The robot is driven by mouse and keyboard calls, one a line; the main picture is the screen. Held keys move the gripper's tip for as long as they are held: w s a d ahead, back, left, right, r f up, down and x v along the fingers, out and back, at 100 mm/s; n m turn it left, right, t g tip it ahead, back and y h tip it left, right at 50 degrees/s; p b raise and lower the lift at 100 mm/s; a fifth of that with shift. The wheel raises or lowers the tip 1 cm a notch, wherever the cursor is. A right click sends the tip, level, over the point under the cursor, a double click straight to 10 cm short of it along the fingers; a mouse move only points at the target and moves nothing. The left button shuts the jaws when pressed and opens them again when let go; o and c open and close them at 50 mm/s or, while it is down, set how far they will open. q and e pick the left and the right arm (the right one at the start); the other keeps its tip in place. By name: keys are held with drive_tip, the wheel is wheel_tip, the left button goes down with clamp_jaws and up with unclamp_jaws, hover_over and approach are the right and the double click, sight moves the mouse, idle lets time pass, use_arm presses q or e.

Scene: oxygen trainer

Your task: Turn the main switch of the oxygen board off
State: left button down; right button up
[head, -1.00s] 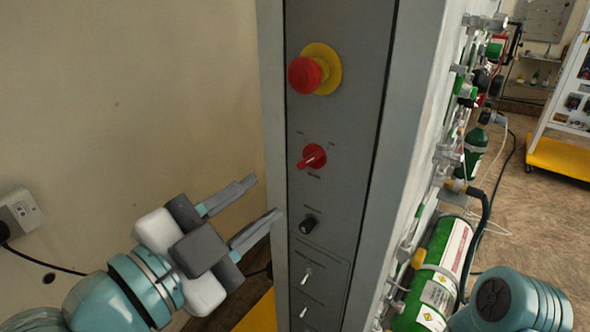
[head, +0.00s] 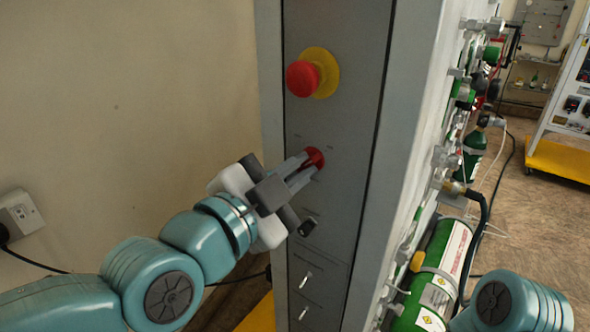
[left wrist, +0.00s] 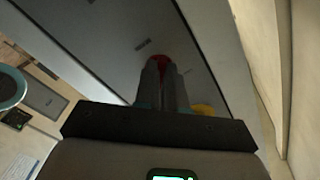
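The red main switch (head: 316,157) is a rotary knob on the grey front panel (head: 345,130) of the oxygen board. My left gripper (head: 306,167) is at the switch, its two fingers close together with the red handle between them. In the left wrist view the red knob (left wrist: 160,61) shows at the fingertips (left wrist: 162,68). The fingers hide most of the handle, so its exact angle cannot be read. My right gripper is out of view; only a teal link of my right arm shows at the lower right.
A red emergency button (head: 303,78) on a yellow base sits above the switch. A black knob (head: 307,226) and small toggles (head: 306,280) are below. Green cylinders (head: 440,265) and fittings line the board's right side. A beige wall (head: 120,100) stands at left.

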use_arm(q)
drive_tip(key=shift+n, duration=0.4)
drive_tip(key=shift+f+n+b, duration=0.1)
drive_tip(key=shift+n+b, duration=0.4)
drive_tip(key=shift+n, duration=0.1)
drive_tip(key=shift+s+d+n+b, duration=0.15)
drive_tip(key=shift+n+b, duration=0.65)
drive_tip(key=shift+n, duration=3.1)
drive_tip(key=shift+s+d+n+b, duration=0.15)
drive_tip(key=shift+n+b, duration=0.6)
drive_tip(key=shift+n, duration=3.15)
drive_tip(key=shift+w+n, duration=0.1)
drive_tip(key=shift+n, duration=0.2)
drive_tip(key=c, duration=1.2)
unclamp_jaws()
